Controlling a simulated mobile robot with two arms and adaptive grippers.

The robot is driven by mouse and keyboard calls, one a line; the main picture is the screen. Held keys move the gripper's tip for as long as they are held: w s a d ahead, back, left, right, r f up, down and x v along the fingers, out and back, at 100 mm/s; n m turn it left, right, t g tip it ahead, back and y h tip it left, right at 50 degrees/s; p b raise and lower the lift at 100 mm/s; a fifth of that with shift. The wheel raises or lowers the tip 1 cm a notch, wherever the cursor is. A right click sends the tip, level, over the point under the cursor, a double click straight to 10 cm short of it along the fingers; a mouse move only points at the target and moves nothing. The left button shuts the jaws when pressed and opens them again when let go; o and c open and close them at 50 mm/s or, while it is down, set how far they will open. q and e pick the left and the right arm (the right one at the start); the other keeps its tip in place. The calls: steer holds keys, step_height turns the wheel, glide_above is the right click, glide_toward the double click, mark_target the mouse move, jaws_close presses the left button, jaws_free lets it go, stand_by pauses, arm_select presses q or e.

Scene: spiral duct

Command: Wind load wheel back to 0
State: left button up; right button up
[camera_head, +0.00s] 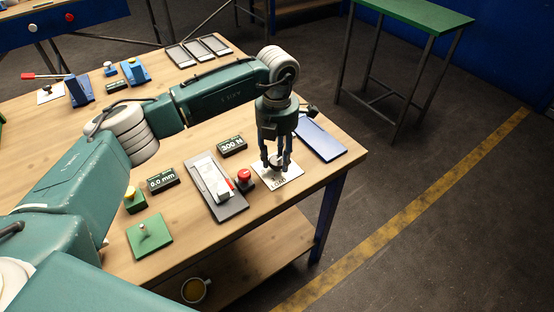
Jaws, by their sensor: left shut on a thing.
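My left gripper (276,166) reaches down over the right end of the wooden bench and is shut on the small dark load wheel (275,160). The wheel sits on a white plate (291,176) with dark lettering, and the fingers hide much of it. A display (232,147) behind and to the left of the wheel reads 300 N. My right gripper is not in view.
A red button (244,176) stands close left of the wheel, beside a grey test device (212,186). Another display (163,180) reads 0.0 mm. A blue tray (322,140) lies behind right. A green plate with a knob (149,236) is at front left.

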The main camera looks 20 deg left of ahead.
arm_select(q)
steer(key=n+b, duration=0.1)
steer(key=n, duration=0.2)
steer(key=shift+n, duration=0.3)
steer(key=n, duration=0.3)
steer(key=shift+n+b, duration=0.3)
steer(key=shift+b, duration=0.1)
steer(key=n, duration=0.3)
steer(key=shift+n, duration=0.4)
steer(key=n, duration=0.3)
steer(key=shift+w+n+b, duration=0.1)
steer(key=shift+n+b, duration=0.2)
steer(key=shift+b, duration=0.1)
steer(key=n, duration=0.3)
steer(key=shift+r+n, duration=0.1)
steer(key=shift+n, duration=0.2)
steer(key=n, duration=0.3)
steer(key=shift+n, duration=0.3)
steer(key=n, duration=0.3)
steer(key=shift+n, duration=0.3)
steer(key=shift+n+p, duration=0.45)
steer(key=shift+n, duration=1.55)
